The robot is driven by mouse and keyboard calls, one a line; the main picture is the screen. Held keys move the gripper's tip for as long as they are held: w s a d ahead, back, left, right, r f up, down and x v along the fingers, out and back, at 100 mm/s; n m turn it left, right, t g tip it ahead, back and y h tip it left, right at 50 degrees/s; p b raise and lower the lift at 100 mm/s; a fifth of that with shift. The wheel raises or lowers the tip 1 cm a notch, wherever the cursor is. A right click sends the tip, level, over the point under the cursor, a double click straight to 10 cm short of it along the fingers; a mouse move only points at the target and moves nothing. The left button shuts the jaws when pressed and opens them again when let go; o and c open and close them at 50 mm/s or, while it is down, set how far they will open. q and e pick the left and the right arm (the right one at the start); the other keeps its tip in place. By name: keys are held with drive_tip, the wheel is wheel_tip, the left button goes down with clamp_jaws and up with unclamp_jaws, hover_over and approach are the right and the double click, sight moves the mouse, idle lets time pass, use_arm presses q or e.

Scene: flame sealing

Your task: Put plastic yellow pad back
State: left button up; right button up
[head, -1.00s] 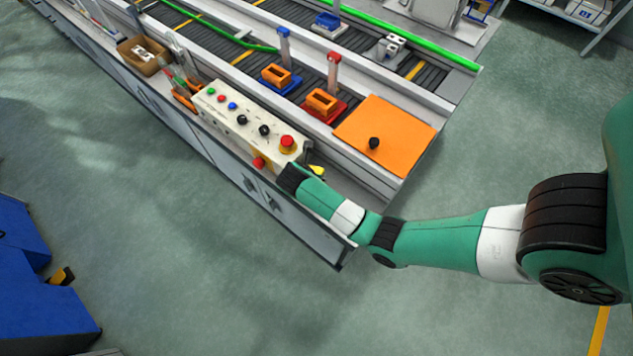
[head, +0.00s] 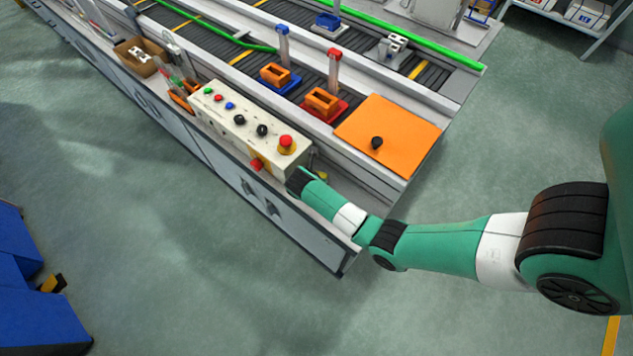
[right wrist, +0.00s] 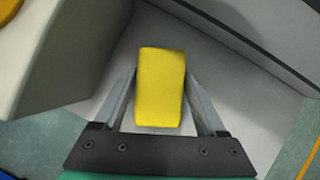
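The yellow pad (right wrist: 160,88) is a small block in the middle of the right wrist view. My right gripper (right wrist: 160,76) has one finger along each side of it, and both fingertips appear to press against its sides. The pad is over the pale ledge; a thin shadow lies close to its lower edge, and I cannot tell whether it touches the surface. In the head view only a small bit of the yellow pad (head: 322,176) shows beside the end of my right arm, past the control box. My left gripper is out of view.
The control box (head: 226,123) with buttons and a red emergency knob stands left of my right gripper. An orange plate (head: 400,126) with a black knob lies behind it on the conveyor. Red and blue fixtures with orange blocks stand nearby. The bench's front edge is close.

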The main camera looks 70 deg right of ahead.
drive_tip(key=o, duration=0.4)
drive_tip(key=shift+s+f, duration=0.1)
drive_tip(key=shift+s, duration=0.1)
drive_tip(key=shift+w+a+r, duration=0.1)
drive_tip(key=shift+w+r, duration=0.05)
drive_tip(key=shift+r, duration=0.25)
drive_tip(key=p+v, duration=0.5)
drive_tip(key=v, duration=0.6)
drive_tip(key=shift+a+r, duration=0.25)
